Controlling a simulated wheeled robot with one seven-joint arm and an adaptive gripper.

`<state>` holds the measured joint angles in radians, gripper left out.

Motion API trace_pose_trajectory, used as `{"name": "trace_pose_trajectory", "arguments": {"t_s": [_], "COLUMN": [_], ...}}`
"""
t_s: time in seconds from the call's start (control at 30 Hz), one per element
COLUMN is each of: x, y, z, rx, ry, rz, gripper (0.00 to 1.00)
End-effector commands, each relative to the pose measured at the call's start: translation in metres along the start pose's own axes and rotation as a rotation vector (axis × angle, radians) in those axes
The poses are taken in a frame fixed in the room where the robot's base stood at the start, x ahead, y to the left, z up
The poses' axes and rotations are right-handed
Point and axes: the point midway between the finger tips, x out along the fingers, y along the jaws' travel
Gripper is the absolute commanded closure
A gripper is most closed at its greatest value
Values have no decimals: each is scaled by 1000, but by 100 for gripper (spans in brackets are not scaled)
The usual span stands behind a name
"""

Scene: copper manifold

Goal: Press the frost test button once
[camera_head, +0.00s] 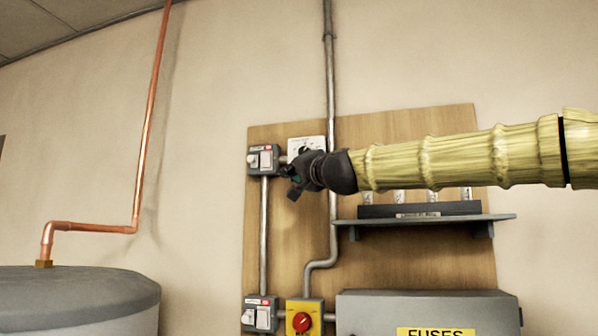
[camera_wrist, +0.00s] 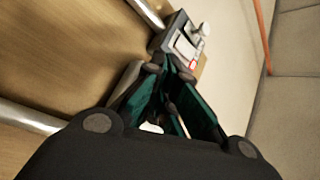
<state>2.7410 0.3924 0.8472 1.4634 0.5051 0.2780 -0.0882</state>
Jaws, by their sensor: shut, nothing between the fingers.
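I cannot make out a button marked as the frost test. A white plate (camera_head: 306,143) with dark markings is on the wooden board, partly hidden behind my gripper. My gripper (camera_head: 292,188) is in front of the board, just right of and below a grey switch box (camera_head: 262,159) with white rockers and a red label. In the wrist view my gripper (camera_wrist: 172,66) is shut and empty, its fingertips close together. The switch box (camera_wrist: 181,42) shows just beyond the tips. I cannot tell whether they touch anything. A small white patch (camera_wrist: 151,127) shows between the finger links.
The wooden board (camera_head: 400,265) carries a shelf (camera_head: 430,221), a grey fuse box (camera_head: 420,306), a yellow box with a red knob (camera_head: 302,320), a lower switch box (camera_head: 260,313) and metal conduits (camera_head: 264,235). A grey tank (camera_head: 80,295) with copper pipe (camera_head: 150,110) stands left.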

Motion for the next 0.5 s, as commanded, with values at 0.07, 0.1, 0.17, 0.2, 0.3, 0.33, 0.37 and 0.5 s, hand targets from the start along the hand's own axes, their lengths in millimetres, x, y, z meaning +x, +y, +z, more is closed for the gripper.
{"name": "trace_pose_trajectory", "arguments": {"t_s": [0.07,0.1,0.17,0.2,0.3,0.33,0.37,0.5], "x": [0,-1,-3,-4,-10,-11,-13,-20], "y": [0,-1,-2,-3,-7,-9,-10,-14], "z": [0,1,2,4,7,8,9,14], "rx": [0,0,-1,-1,-1,-1,-1,-2], "ry": [0,0,0,0,1,1,1,1], "rz": [0,0,0,-1,-1,-1,-1,0], "gripper": [100,100,100,100,100,100,100,100]}}
